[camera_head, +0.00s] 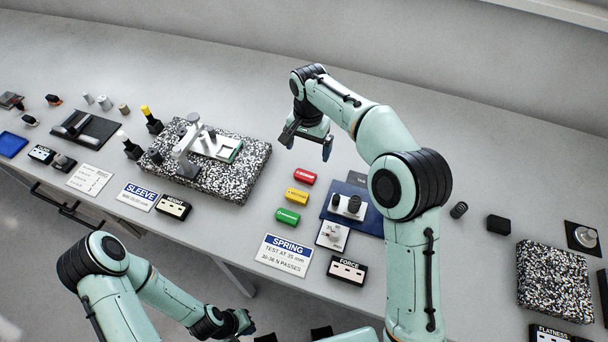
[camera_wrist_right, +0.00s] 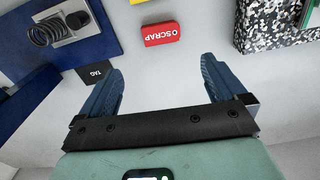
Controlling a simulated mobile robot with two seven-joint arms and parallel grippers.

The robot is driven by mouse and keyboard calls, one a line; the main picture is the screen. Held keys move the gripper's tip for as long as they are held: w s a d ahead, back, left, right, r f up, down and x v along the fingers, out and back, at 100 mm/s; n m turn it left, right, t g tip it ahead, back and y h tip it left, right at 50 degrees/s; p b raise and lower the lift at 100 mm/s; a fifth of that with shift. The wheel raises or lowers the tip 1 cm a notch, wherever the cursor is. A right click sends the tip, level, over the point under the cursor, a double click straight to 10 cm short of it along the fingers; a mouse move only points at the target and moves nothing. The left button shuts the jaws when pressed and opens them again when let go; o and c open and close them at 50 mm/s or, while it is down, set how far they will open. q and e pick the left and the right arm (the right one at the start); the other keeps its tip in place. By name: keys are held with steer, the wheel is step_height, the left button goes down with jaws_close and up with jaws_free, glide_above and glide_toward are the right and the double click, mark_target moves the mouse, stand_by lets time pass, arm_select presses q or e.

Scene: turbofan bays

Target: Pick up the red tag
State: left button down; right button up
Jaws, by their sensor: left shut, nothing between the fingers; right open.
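The red tag (camera_head: 305,177) lies on the grey bench, at the far end of a row with a yellow tag (camera_head: 297,197) and a green tag (camera_head: 288,217). In the right wrist view the red tag (camera_wrist_right: 160,33) reads SCRAP and lies beyond the fingertips. My right gripper (camera_head: 307,144) is open and empty, with its fingers (camera_wrist_right: 160,70) apart, above the bench on the far side of the red tag. My left gripper (camera_head: 245,322) is shut and empty, low at the front, away from the tags.
A blue tray (camera_head: 339,221) with a spring fixture stands right of the tags; a dark TAG plate (camera_wrist_right: 97,72) lies by it. A speckled stone block (camera_head: 230,185) with a metal stand is on the left. The bench behind the tags is clear.

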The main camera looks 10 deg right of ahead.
glide_above(305, 175)
steer(key=f, duration=0.3)
steer(key=d+f, duration=0.1)
steer(key=f, duration=0.1)
steer(key=shift+w+f+b, duration=0.15)
steer(key=shift+w+b, duration=0.05)
steer(key=shift+b, duration=0.1)
steer(key=shift+s+a+f, duration=0.1)
steer(key=shift+a+f, duration=0.1)
steer(key=shift+f, duration=0.7)
steer(key=shift+a+f, duration=0.15)
steer(key=shift+f, duration=0.7)
steer(key=shift+s+a+f, duration=0.1)
steer(key=shift+a+f, duration=0.1)
steer(key=shift+f, duration=0.7)
steer(key=c, duration=1.1)
